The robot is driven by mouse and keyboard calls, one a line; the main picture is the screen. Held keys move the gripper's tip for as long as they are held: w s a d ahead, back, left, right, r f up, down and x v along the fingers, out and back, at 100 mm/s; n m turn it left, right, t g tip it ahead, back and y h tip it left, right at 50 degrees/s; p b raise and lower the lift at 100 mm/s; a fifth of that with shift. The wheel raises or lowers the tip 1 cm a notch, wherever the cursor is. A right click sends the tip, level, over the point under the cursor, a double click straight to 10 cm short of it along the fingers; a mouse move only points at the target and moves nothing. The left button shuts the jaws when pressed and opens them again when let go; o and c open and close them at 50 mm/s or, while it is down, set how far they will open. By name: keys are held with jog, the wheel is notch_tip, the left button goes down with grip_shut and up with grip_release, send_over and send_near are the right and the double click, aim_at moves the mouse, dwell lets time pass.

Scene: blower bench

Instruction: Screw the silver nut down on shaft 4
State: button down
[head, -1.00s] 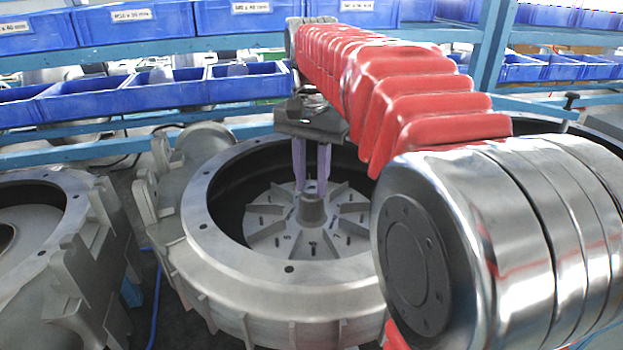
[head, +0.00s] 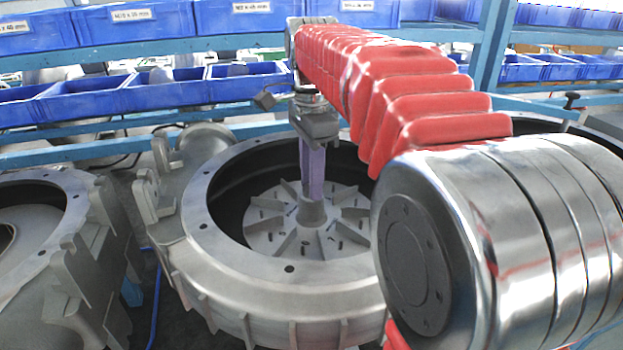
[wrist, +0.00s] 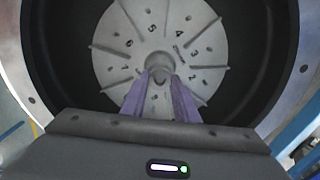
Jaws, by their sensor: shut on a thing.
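My gripper (head: 312,198) points down into the open round housing, its purple fingers at the top of the central hub (head: 313,212). In the wrist view my gripper (wrist: 161,78) is shut on a small grey piece (wrist: 160,75) between its fingertips. I take this as the silver nut, though its outline is hard to make out. The fingers partly hide the hub (wrist: 159,61). The finned disc (wrist: 112,70) carries printed numbers around the hub. The number 4 (wrist: 178,32) lies up and right of the fingertips; its shaft cannot be told clearly.
The housing's thick grey rim (head: 240,262) surrounds my gripper, with a dark inner wall (wrist: 60,60). Another housing (head: 62,190) stands at left. Blue bins (head: 165,92) sit on the blue rack behind. Several small dark studs stand on the disc.

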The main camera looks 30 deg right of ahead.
jog(key=m, duration=0.4)
jog(key=shift+m, duration=0.3)
jog(key=m, duration=0.4)
jog(key=c, duration=1.7)
grip_release()
jog(key=shift+o, duration=0.2)
